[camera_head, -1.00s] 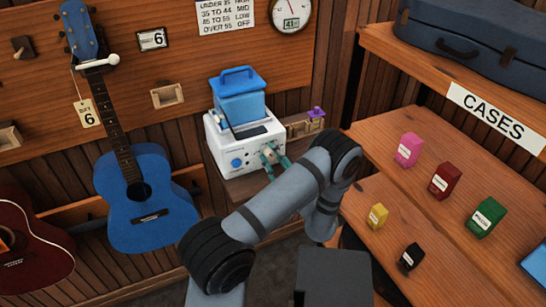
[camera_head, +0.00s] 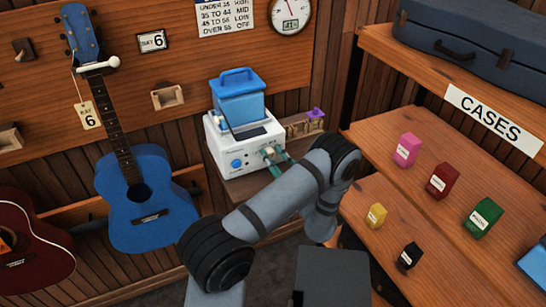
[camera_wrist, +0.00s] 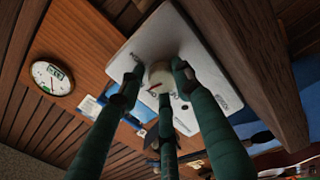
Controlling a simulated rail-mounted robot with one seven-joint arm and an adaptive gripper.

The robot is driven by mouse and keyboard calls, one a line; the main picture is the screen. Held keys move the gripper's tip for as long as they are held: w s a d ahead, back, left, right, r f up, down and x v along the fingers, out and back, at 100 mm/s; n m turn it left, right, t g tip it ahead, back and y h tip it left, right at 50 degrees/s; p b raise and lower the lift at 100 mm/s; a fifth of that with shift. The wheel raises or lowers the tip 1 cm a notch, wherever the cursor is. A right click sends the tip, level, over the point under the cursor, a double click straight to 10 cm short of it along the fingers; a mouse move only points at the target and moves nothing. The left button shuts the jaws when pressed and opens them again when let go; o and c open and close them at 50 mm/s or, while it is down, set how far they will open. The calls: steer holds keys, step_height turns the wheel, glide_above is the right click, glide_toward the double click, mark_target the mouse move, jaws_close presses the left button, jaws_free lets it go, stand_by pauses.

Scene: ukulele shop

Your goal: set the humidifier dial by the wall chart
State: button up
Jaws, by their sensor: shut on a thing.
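The white humidifier (camera_head: 222,148) with a blue tank (camera_head: 238,97) stands on a small wooden shelf by the wall. Its pale dial (camera_wrist: 160,73), with a reddish mark, shows in the wrist view against the white front panel. My gripper (camera_head: 270,156) has green fingers around the dial; it is shut on it, and the wrist view (camera_wrist: 158,80) shows the fingers at its sides. The fingers hide part of the dial's scale. The wall chart (camera_head: 226,15) lists ranges: under 35 high, 35 to 44 mid, 45 to 55 low, over 55 off. The round gauge (camera_head: 291,15) reads about 41.
A blue ukulele (camera_head: 150,205) hangs left of the humidifier, a dark red one (camera_head: 35,255) beyond it. A wooden shelf (camera_head: 440,150) with several small coloured boxes is at the right. A blue case (camera_head: 480,35) lies above. A blue knob (camera_head: 237,164) is on the humidifier's front.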

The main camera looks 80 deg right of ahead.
steer(key=shift+s+m, duration=0.25)
steer(key=shift+m, duration=0.65)
steer(key=shift+f, duration=0.1)
steer(key=o, duration=1.1)
steer(key=shift+w, duration=0.15)
steer(key=v, duration=1.2)
steer(key=x, duration=1.2)
steer(key=shift+d, duration=0.1)
